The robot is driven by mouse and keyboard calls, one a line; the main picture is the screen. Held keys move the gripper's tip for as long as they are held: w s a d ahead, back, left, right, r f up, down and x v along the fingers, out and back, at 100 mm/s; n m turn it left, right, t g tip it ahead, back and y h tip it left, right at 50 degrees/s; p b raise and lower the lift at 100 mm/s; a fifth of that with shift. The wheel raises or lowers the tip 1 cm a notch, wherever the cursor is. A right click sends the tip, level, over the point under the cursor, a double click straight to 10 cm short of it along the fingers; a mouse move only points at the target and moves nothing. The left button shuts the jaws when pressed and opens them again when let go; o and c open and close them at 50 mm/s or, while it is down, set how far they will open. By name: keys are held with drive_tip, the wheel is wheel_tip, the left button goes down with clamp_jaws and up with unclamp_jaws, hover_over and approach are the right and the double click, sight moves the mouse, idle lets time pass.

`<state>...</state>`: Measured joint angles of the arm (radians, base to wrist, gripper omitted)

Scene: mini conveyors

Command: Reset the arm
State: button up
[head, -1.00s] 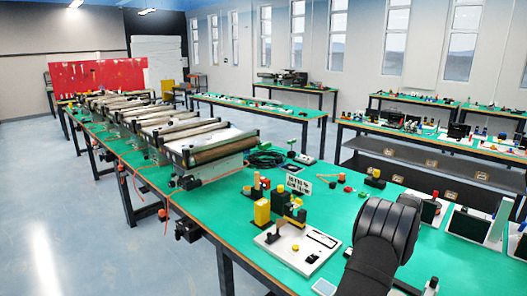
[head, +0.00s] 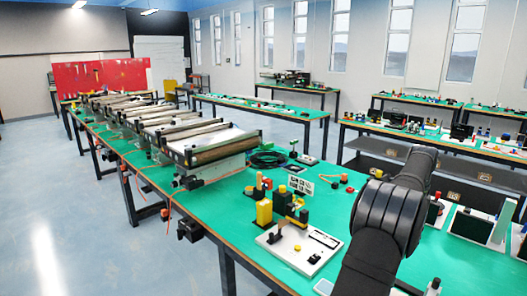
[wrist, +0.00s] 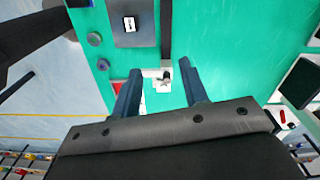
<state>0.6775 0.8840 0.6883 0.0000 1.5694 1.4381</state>
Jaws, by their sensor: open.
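My gripper (wrist: 160,92) shows in the wrist view with its two dark blue fingers apart and nothing between them. It hangs over the green tabletop (wrist: 225,65), where a small white and grey fitting (wrist: 160,76) lies beyond the fingertips. A dark square plate with a white label (wrist: 130,22) lies farther up in that view. In the head view my black arm rises at the lower right over the green table (head: 215,195); the gripper itself does not show there.
A white board with a yellow button (head: 297,247) lies left of my arm, with yellow and black blocks (head: 264,211) behind it. A small sign (head: 300,185) stands near. Mini conveyors (head: 205,150) line the table's far part. Dark screens (head: 472,226) stand right of my arm.

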drive_tip(key=shift+s+a+f+m, duration=0.15)
drive_tip(key=shift+s+a+m, duration=0.75)
drive_tip(key=shift+m, duration=0.3)
drive_tip(key=shift+o, duration=1.1)
drive_tip(key=shift+d, duration=0.1)
drive_tip(key=o, duration=1.1)
drive_tip(key=s+d, duration=0.8)
drive_tip(key=s, duration=0.1)
drive_tip(key=shift+d, duration=0.2)
wheel_tip(320, 180, down, 10)
drive_tip(key=shift+s+d, duration=0.15)
wheel_tip(320, 180, up, 10)
